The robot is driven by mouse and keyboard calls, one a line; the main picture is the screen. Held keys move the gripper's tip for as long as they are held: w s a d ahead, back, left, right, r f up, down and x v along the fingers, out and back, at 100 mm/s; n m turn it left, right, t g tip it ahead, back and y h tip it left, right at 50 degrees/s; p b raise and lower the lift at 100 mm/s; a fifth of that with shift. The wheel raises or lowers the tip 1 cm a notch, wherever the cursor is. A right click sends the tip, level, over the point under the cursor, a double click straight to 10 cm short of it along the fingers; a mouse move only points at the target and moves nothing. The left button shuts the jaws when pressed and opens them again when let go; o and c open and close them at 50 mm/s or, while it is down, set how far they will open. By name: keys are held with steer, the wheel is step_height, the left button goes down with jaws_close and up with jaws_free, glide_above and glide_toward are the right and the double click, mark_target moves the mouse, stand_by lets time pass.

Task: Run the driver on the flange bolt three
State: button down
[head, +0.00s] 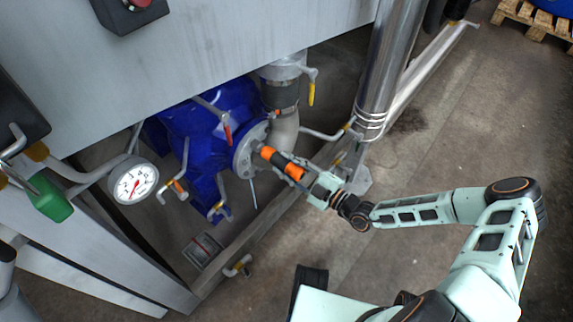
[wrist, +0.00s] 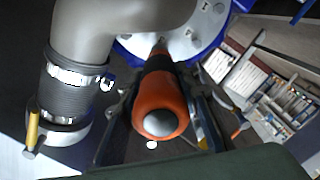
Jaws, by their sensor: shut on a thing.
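An orange and black driver (head: 283,162) is held in my gripper (head: 304,180), with its tip pointing at the flange. In the wrist view the driver (wrist: 161,103) fills the middle, its round orange end toward me. My gripper's fingers (wrist: 160,118) close on both sides of it. The round grey flange (head: 246,150) sits on the blue pump (head: 208,125); it shows in the wrist view (wrist: 195,38) with several bolts around its rim. The driver's tip reaches the flange near its lower edge; I cannot tell which bolt it meets or whether it is seated.
A grey pipe elbow (head: 285,128) rises beside the flange. A red-handled valve (head: 227,132) and a yellow-handled valve (head: 311,93) stand close by. A pressure gauge (head: 134,182) is at the left. A metal frame rail (head: 255,232) runs below, with open floor at the right.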

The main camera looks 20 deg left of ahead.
steer(key=shift+w+a+r, duration=0.15)
steer(key=shift+a, duration=0.2)
stand_by(1.0)
steer(key=shift+d, duration=0.15)
stand_by(1.2)
steer(key=shift+p+v, duration=0.4)
steer(key=shift+v, duration=1.25)
